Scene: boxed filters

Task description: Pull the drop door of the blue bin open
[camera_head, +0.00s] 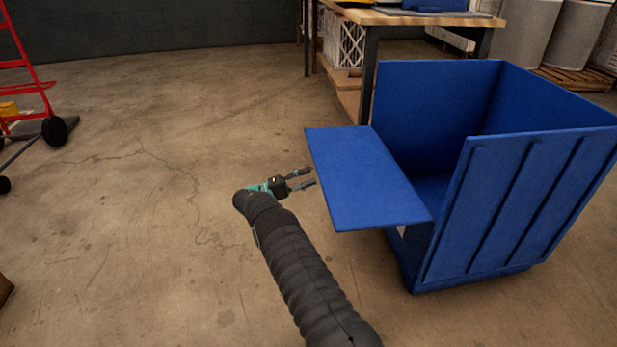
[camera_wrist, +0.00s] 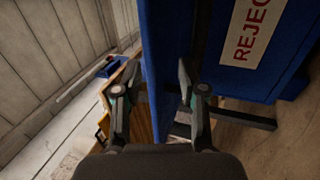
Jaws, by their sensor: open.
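The blue bin (camera_head: 500,200) stands at the right in the head view. Its drop door (camera_head: 365,180) is swung down and sticks out to the left, about level, leaving that side of the bin open. My gripper (camera_head: 309,177) is open and empty just left of the door's outer edge, with its fingers toward it and a small gap apparent. In the wrist view the open fingers (camera_wrist: 157,95) straddle the line of a blue panel's edge (camera_wrist: 155,60); I cannot tell any contact. A white label with red letters "REJEC" (camera_wrist: 252,30) shows on the blue face, cut off by the frame.
A wooden workbench (camera_head: 425,17) stands behind the bin, with boxed filters (camera_head: 348,45) beneath it. A red hand truck (camera_head: 22,75) is at the far left. Grey drums (camera_head: 575,38) stand at the back right. The concrete floor left of the door is clear.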

